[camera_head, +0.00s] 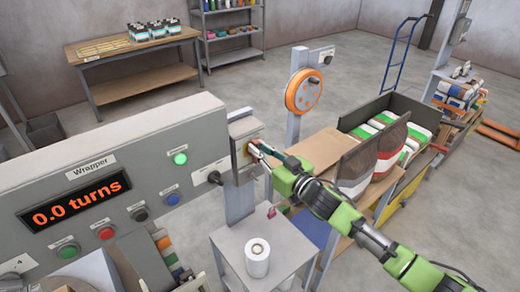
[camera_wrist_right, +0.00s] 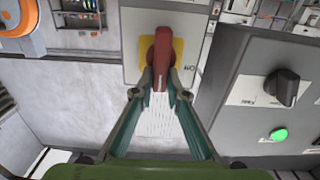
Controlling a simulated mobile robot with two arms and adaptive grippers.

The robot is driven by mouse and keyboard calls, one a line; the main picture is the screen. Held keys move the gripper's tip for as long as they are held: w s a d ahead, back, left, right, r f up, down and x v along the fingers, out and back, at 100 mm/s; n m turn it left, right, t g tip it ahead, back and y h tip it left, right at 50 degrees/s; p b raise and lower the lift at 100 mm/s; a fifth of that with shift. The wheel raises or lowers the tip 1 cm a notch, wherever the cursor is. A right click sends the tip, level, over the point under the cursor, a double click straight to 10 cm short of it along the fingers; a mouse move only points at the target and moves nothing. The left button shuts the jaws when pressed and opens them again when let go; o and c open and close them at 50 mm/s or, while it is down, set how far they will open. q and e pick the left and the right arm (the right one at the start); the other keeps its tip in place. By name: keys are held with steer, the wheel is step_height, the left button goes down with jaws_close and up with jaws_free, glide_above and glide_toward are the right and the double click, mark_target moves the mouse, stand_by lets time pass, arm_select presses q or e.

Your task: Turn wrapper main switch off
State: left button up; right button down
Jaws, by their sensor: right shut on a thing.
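The wrapper main switch is a grey box (camera_head: 243,135) on a post at the right end of the wrapper panel. In the right wrist view its red handle (camera_wrist_right: 163,58) stands over a yellow plate (camera_wrist_right: 148,46). My right gripper (camera_wrist_right: 160,80) is shut on the red handle, its two fingertips at the handle's lower part. In the head view the right gripper (camera_head: 262,149) reaches the front of the box from the right and hides part of the handle. A partly covered label sits beside the yellow plate. My left gripper is not in view.
The wrapper panel (camera_head: 140,150) shows "0.0 turns", with a lit green lamp (camera_head: 180,158), a black selector knob (camera_head: 214,178) and several buttons close by. A small table (camera_head: 262,235) with a white roll (camera_head: 257,258) stands below. An orange wheel (camera_head: 303,91) stands behind.

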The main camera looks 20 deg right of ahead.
steer(key=shift+a+n, duration=0.1)
steer(key=shift+n, duration=0.2)
steer(key=n, duration=0.3)
steer(key=a+n, duration=0.1)
steer(key=n, duration=0.5)
steer(key=shift+s+a+f+b, duration=0.2)
steer(key=shift+s+f+b, duration=0.05)
steer(key=shift+f+b, duration=0.05)
steer(key=n, duration=0.4)
steer(key=shift+a+f+n+b, duration=0.2)
steer(key=shift+f+n+b, duration=0.15)
steer(key=shift+n, duration=0.05)
steer(key=shift+s+f+n, duration=0.1)
steer(key=shift+f+n, duration=0.05)
steer(key=shift+n, duration=0.65)
steer(key=shift+f+n, duration=0.15)
steer(key=shift+n, duration=0.65)
steer(key=c, duration=2)
jaws_free()
steer(key=shift+a, duration=0.1)
steer(key=shift+f, duration=0.15)
